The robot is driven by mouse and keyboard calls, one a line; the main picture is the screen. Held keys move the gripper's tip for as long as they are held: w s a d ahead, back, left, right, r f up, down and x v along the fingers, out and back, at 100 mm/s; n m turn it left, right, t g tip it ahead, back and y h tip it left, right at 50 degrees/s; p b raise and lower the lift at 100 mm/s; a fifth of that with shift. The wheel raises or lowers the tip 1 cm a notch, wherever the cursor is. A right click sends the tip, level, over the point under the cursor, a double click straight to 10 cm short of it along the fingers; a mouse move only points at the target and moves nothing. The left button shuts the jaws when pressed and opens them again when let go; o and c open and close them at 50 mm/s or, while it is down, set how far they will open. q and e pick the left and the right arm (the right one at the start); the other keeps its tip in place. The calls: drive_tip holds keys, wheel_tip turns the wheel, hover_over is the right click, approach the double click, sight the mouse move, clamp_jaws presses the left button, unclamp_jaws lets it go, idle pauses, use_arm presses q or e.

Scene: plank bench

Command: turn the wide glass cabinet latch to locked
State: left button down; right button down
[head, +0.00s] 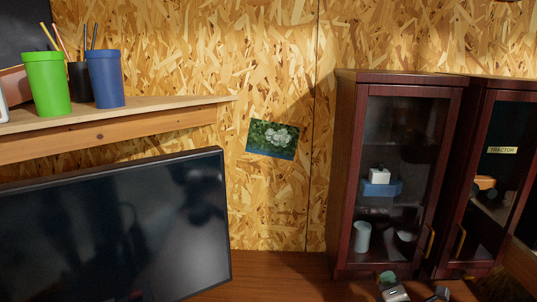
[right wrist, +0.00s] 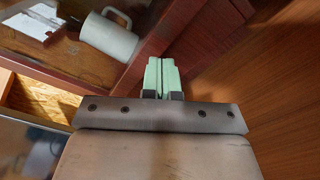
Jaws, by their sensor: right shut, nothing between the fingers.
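Two dark red wooden cabinets with glass doors stand at the right in the head view. The left cabinet (head: 346,180) has a glass door with a brass-coloured handle (head: 430,243) low on its right side. The right cabinet (head: 472,150) has a "TRACTOR" label and a similar handle (head: 461,240). I cannot tell which part is the latch or how it is turned. My right gripper (head: 385,277) is low in front of the left cabinet. Its pale green fingers (right wrist: 161,73) are shut and empty, close to the cabinet's red frame (right wrist: 150,45). My left gripper is out of view.
A mug (right wrist: 108,36) and a blue box (head: 381,189) are behind the left cabinet's glass. A dark monitor (head: 120,230) stands at the left, under a shelf (head: 110,128) with green (head: 46,85) and blue (head: 105,80) cups. Bare bench (head: 280,268) lies between monitor and cabinet.

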drive_tip(key=shift+w+d+r, duration=0.1)
drive_tip(key=shift+d, duration=0.1)
idle(0.3)
drive_tip(key=shift+d+f, duration=0.1)
drive_tip(key=shift+f, duration=0.1)
drive_tip(key=shift+d+f+b, duration=0.15)
drive_tip(key=shift+f+b, duration=0.2)
drive_tip(key=shift+f, duration=0.2)
drive_tip(key=shift+d+f, duration=0.2)
drive_tip(key=shift+d, duration=0.05)
